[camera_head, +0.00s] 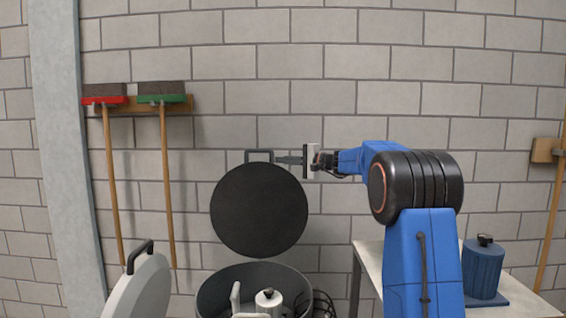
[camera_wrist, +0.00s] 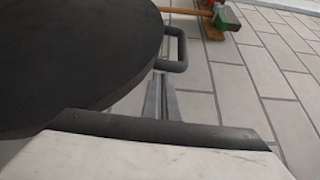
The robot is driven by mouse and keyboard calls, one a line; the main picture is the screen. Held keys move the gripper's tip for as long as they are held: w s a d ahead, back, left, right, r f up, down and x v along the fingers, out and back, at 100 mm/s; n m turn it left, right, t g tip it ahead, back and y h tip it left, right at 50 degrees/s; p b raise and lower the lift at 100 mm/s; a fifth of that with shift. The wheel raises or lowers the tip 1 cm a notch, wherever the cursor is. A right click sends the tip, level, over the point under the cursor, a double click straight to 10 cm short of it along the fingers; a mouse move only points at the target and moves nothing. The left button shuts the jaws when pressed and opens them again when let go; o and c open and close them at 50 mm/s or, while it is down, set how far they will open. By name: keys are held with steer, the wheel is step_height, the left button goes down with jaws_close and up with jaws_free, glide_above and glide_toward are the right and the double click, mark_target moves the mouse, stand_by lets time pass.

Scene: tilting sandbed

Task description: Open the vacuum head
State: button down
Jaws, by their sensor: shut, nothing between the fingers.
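The vacuum head (camera_head: 259,210) is a dark round disc. It stands raised and steeply tilted above the open round drum (camera_head: 212,290). Its grey loop handle (camera_head: 259,151) is at the top edge. A white-topped part (camera_head: 268,301) shows inside the drum. My gripper (camera_head: 279,160) points left, just right of the handle. It is shut and empty. In the wrist view the disc (camera_wrist: 75,45) fills the upper left, and the handle (camera_wrist: 180,50) is just beyond my gripper's closed fingers (camera_wrist: 161,82). Whether the fingers touch the handle I cannot tell.
A pale table (camera_head: 372,262) at right bears a blue canister (camera_head: 482,268). A grey rounded body with a black handle (camera_head: 139,254) is at lower left. Red (camera_head: 104,93) and green (camera_head: 162,92) brooms hang on the block wall. Dark cables (camera_head: 322,304) lie beside the drum.

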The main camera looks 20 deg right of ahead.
steer(key=v, duration=0.9)
steer(key=shift+s, duration=0.5)
